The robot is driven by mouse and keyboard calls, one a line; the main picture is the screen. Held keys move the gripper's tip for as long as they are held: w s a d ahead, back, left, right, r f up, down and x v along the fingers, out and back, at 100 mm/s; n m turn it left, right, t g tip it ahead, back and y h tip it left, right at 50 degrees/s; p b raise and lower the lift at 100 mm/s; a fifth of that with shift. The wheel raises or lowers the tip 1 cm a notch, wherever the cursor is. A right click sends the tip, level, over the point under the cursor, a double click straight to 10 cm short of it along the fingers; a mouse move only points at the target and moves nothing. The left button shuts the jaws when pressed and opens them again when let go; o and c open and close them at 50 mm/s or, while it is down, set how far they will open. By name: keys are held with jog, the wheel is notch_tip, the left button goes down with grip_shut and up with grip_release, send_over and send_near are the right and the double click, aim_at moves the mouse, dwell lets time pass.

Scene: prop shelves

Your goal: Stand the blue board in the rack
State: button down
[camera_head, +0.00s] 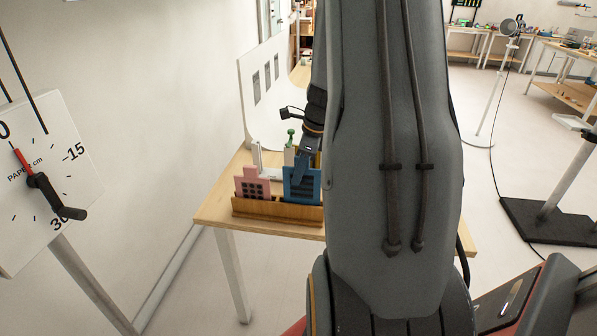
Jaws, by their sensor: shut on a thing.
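The blue board (298,188) is upright at the right part of the visible rack, with dark slots on its face. The wooden rack (270,211) stands near the table's front edge. The board's lower edge meets the rack's front wall in the picture; I cannot tell whether it is seated in a slot. My gripper (304,162) comes down from above and is shut on the board's top part. My arm hides the right side of the board and the rack's right end.
A pink board (252,186) stands in the rack's left part. A dial sign (45,180) stands far left.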

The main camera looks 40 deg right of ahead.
jog(key=shift+f+b, duration=1)
jog(key=shift+f, duration=1.35)
jog(key=c, duration=1.6)
grip_release()
jog(key=shift+c, duration=0.2)
jog(key=shift+r, duration=0.1)
jog(key=shift+b+v, duration=0.7)
jog(key=shift+v, duration=3.15)
